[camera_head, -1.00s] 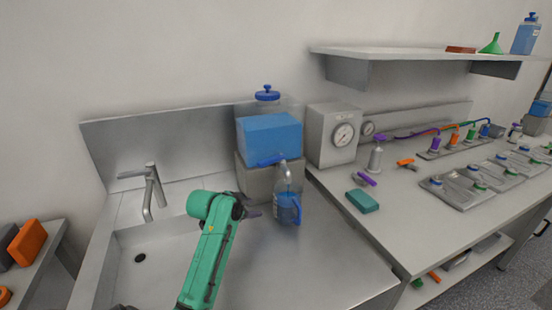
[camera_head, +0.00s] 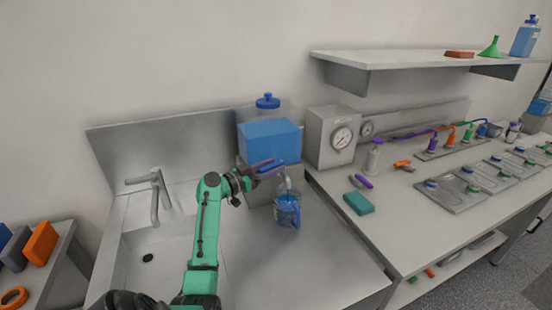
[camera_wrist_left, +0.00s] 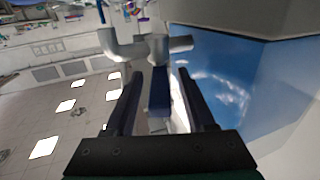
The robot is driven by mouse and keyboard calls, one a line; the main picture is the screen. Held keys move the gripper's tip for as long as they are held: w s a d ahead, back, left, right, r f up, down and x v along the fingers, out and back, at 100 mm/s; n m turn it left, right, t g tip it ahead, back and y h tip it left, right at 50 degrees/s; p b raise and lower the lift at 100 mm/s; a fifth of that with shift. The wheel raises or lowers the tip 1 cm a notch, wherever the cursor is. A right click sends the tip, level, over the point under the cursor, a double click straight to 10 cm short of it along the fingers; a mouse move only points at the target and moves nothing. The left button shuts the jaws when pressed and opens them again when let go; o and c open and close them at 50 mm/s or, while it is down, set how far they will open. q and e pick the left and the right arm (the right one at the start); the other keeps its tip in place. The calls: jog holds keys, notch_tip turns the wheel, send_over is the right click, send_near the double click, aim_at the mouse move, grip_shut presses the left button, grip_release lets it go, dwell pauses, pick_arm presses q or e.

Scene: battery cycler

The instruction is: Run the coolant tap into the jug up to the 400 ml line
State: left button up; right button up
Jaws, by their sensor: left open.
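The coolant tank (camera_head: 268,137) is a clear container with blue liquid and a blue cap on a grey stand. Its tap (camera_head: 288,181) points down over the jug (camera_head: 288,211), a clear jug with a blue handle that stands upright on the steel counter. Blue shows inside the jug; the level against its marks is too small to read. My left gripper (camera_head: 267,171) is at the tap's blue lever (camera_head: 270,164). In the left wrist view the gripper (camera_wrist_left: 159,78) is open, with the blue lever (camera_wrist_left: 159,92) between its fingers. My right gripper is out of view.
A sink with a grey faucet (camera_head: 157,193) is at the left. A gauge box (camera_head: 324,148) stands right of the tank. A teal sponge-like block (camera_head: 358,203) lies on the right bench. The counter in front of the jug is clear.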

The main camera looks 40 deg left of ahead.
pick_arm(q)
jog(key=shift+w+d, duration=0.2)
jog(key=shift+w, duration=0.7)
grip_shut()
dwell(0.7)
